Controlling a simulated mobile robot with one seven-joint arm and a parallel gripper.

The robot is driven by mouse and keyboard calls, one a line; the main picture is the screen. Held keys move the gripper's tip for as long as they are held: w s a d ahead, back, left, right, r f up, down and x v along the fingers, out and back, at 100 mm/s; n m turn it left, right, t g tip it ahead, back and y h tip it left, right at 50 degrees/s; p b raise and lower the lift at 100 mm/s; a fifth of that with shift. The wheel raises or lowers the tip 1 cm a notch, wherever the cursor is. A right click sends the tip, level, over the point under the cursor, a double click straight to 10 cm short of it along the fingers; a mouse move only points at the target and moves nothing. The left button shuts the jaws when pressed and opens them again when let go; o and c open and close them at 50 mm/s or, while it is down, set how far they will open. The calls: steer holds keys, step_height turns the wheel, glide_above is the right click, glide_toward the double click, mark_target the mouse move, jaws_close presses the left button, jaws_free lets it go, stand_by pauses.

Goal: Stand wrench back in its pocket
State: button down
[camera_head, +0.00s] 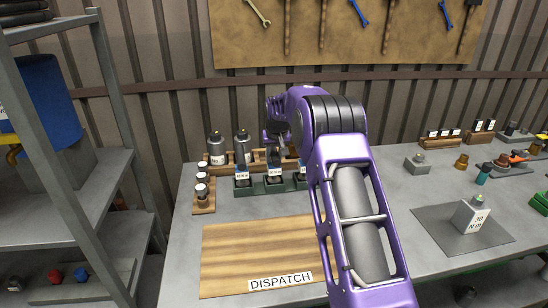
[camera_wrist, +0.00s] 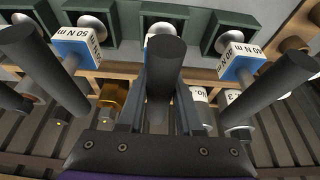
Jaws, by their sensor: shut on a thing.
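A green rack with pockets (camera_head: 273,187) stands toward the back of the bench; it also shows at the top of the wrist view (camera_wrist: 123,24). My gripper (camera_wrist: 166,88) is shut on the dark handle of a wrench (camera_wrist: 166,52), in line with the middle pocket. In the head view this wrench (camera_head: 274,171) looks upright at the middle pocket. Its lower end is mostly hidden, so I cannot tell how deep it sits. Wrenches with blue-and-white labels stand on either side, left (camera_wrist: 77,42) and right (camera_wrist: 238,62). In the head view my arm partly hides the right one.
The wooden DISPATCH board (camera_head: 245,250) in front is bare. A 30 N m block (camera_head: 472,216) sits on a dark mat at right.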

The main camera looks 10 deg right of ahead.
steer(key=c, duration=1)
jaws_free()
steer(key=shift+f, duration=0.15)
steer(key=o, duration=0.4)
steer(key=shift+s+r, duration=0.1)
steer(key=shift+r, duration=0.45)
steer(key=v, duration=1.1)
steer(key=shift+s+r, duration=0.15)
